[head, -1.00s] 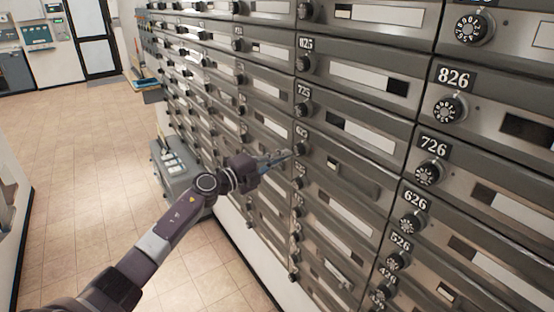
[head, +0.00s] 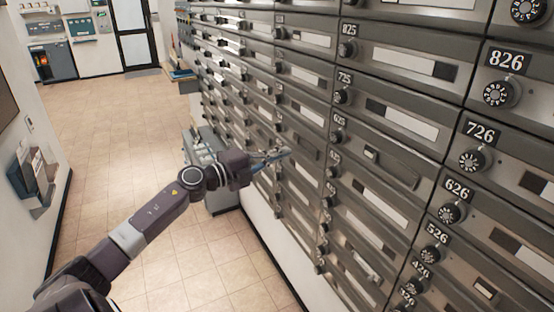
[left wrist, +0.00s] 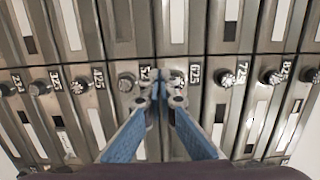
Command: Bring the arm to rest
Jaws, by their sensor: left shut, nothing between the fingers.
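My left gripper (head: 277,157) reaches in from the lower left in the head view, its fingers pointing at the wall of mailboxes (head: 395,135). In the left wrist view its blue-padded fingers (left wrist: 163,92) come together at the tips, shut with nothing between them. Behind the tips are mailbox doors with dial knobs, near the 625 label (left wrist: 193,75). I cannot tell whether the tips touch the doors. My right gripper is not in view.
A grey cabinet (head: 222,196) stands on the floor against the mailbox wall, partly behind my arm. The tiled floor (head: 120,130) is open to the left. A rack (head: 35,178) hangs on the left wall. A door (head: 137,42) is at the back.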

